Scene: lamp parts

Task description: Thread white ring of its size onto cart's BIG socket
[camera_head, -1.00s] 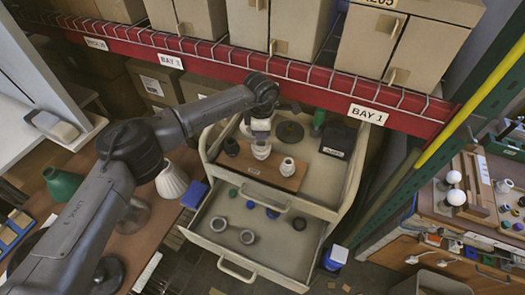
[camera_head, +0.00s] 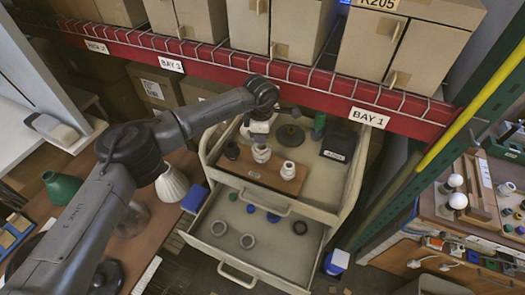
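The cart (camera_head: 352,190) has a wooden board (camera_head: 240,167) in its top tray. Three sockets stand on it: a dark one (camera_head: 231,151) at left, a white one (camera_head: 261,154) in the middle and a white one (camera_head: 288,171) at right. Which is the BIG one I cannot tell for sure. My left gripper (camera_head: 259,137) points down just above the middle socket. Its fingers are too small and hidden to read, and a pale shape lies beside it. I cannot make out a white ring for certain. My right gripper is not in view.
The open drawer (camera_head: 208,252) holds grey rings (camera_head: 218,228) and small blue and green pieces. A dark disc (camera_head: 290,134) and a black box (camera_head: 338,144) lie in the tray. A red shelf beam (camera_head: 270,72) runs close above the arm.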

